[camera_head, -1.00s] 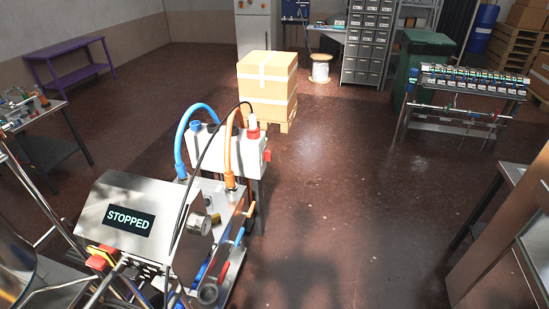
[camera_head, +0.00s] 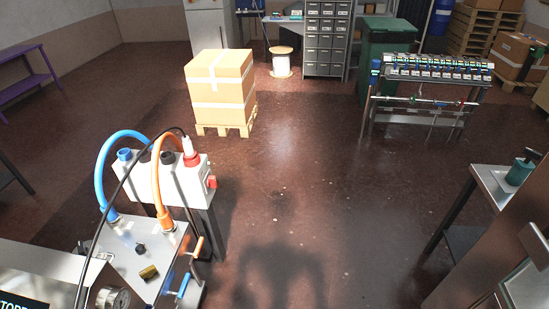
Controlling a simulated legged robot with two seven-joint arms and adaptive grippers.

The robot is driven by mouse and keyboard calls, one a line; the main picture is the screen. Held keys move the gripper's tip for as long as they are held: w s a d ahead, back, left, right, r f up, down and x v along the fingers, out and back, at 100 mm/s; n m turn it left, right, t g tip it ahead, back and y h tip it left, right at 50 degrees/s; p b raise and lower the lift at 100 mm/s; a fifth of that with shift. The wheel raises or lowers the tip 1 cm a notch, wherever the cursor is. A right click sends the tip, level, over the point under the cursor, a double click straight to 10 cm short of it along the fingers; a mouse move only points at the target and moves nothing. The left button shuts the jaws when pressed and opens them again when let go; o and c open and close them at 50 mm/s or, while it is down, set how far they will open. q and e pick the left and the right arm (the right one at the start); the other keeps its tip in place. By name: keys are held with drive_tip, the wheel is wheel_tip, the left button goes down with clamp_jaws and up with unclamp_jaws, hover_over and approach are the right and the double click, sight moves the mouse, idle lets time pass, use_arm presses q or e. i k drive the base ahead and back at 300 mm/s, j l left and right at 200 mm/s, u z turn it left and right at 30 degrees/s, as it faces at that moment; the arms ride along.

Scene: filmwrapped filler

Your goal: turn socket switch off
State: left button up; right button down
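A white socket box (camera_head: 165,178) stands at the left on a dark stand. Several round sockets show along its top, with blue, black and red-and-white plugs. A small red switch (camera_head: 211,182) sits on the box's right end; its on or off position is too small to tell. A black cable (camera_head: 128,178) runs down from the red-and-white plug (camera_head: 189,150). Neither of my grippers shows in the head view.
A steel machine (camera_head: 150,255) with a gauge and coloured valve handles fills the lower left. A taped carton (camera_head: 222,82) on a pallet stands behind the box. A metal table (camera_head: 490,185) is at the right. The floor (camera_head: 310,190) between is open.

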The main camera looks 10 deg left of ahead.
sight(212, 182)
drive_tip(key=i+l, duration=0.1)
drive_tip(key=i, duration=0.4)
drive_tip(key=i+l+u, duration=0.1)
drive_tip(key=i, duration=0.4)
drive_tip(key=i+l, duration=0.1)
drive_tip(key=i, duration=0.45)
